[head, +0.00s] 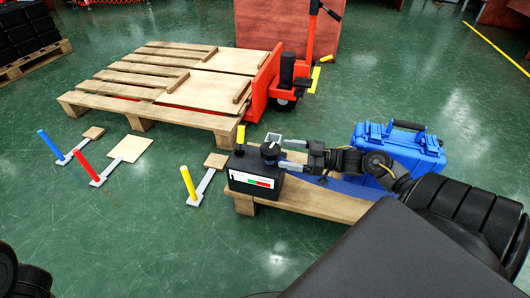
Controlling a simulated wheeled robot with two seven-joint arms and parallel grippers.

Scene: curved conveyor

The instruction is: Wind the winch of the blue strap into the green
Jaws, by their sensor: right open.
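A black winch box (245,168) sits on the near end of a low wooden pallet. Its front has a white gauge label (240,178) with red and green parts; the pointer is too small to read. A yellow-gripped lever (240,138) stands up at its back left, and a round black knob (269,153) is on top. A blue strap (330,183) lies on the pallet, going right to a blue case. My right gripper (284,153) reaches in from the right, open, its fingers near the knob; I cannot tell whether they touch it. My left gripper is not in view.
The blue case (405,152) stands behind my right arm. Behind the winch is a larger pallet (165,85) with a red pallet jack (290,75). Three floor levers, blue (50,145), red (87,165) and yellow (188,183), stand left. Green floor (110,235) is clear in front.

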